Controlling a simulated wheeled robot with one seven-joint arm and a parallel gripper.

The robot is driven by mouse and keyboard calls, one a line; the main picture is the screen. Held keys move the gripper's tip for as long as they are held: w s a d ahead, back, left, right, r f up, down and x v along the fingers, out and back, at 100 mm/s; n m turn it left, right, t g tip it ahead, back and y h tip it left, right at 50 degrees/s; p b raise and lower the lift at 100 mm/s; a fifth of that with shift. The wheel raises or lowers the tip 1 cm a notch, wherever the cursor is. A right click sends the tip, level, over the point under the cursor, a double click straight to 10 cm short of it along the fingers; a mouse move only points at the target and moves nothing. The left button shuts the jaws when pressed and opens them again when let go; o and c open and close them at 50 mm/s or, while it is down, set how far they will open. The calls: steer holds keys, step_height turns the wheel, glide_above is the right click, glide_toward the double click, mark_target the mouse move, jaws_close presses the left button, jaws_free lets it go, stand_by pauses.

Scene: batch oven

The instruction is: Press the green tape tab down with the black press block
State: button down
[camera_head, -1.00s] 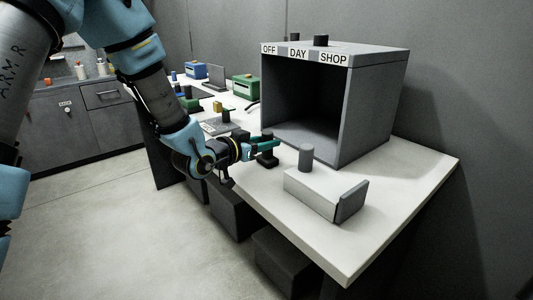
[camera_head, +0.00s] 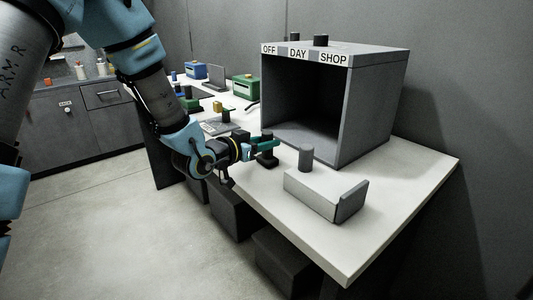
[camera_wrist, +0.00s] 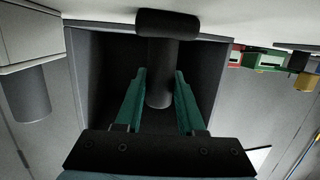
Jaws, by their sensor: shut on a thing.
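The black press block (camera_head: 266,160) is at the left front of the oven opening in the head view, at the table's near edge. In the wrist view its wide dark foot (camera_wrist: 168,24) is at the top and its round post runs down between my teal fingers. My gripper (camera_wrist: 160,75) is shut on the post; the head view also shows it (camera_head: 262,142) from the side. The block looks upright. I cannot tell whether its foot touches the table. I cannot make out the green tape tab in either view.
A grey oven (camera_head: 376,100) labelled OFF, DAY and SHOP stands open behind the block. A pale box (camera_head: 318,198) with a grey cylinder (camera_head: 305,157) is on the right. A green box (camera_head: 246,87), a blue box (camera_head: 197,69) and small items lie farther back.

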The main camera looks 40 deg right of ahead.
steer(key=shift+r, duration=0.1)
stand_by(0.3)
steer(key=shift+r+p, duration=2.8)
steer(key=shift+r, duration=1.65)
